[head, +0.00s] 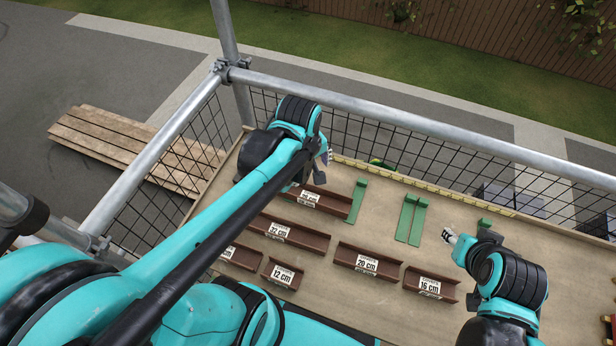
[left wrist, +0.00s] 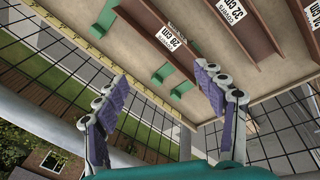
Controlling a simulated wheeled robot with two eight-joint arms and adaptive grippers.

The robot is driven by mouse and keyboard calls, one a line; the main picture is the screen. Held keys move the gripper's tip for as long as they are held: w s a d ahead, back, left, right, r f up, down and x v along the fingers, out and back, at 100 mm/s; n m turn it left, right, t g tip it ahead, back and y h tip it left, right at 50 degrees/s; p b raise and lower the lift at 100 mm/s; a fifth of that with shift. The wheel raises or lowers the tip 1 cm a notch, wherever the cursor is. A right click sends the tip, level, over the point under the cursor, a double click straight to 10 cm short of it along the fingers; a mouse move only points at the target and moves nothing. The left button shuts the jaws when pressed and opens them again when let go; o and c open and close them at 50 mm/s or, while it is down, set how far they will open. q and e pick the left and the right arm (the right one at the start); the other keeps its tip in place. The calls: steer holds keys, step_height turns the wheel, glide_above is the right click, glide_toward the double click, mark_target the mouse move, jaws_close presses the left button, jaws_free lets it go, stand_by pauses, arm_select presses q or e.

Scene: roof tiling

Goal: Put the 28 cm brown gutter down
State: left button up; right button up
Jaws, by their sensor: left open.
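The 28 cm brown gutter (head: 334,203) lies on the board near its back edge in the head view, beside a green strip; its left end is partly hidden by my left arm. In the left wrist view the 28 cm gutter (left wrist: 186,55), with its white label, lies beyond the fingers. My left gripper (left wrist: 162,76) is open, its purple-padded fingers wide apart with nothing between them. In the head view the left gripper (head: 324,158) is mostly hidden behind its wrist, above the gutter's left end. My right gripper (head: 449,236) hangs over the right of the board, its fingers too small to read.
The 32 cm gutter (head: 311,240) and shorter ones, 20 cm (head: 350,261), 16 cm (head: 411,283) and 12 cm (head: 272,276), lie nearer. A scaffold rail (head: 420,122) with mesh borders the board.

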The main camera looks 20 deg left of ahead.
arm_select(q)
steer(key=s+d+r+m+t, duration=0.1)
steer(key=s+r+m+t, duration=0.2)
steer(key=m, duration=0.8)
steer(key=shift+s+d+r+m+t, duration=0.4)
steer(key=shift+s+t, duration=0.4)
steer(key=shift+s, duration=0.25)
steer(key=shift+f+b, duration=0.35)
steer(key=shift+f, duration=0.1)
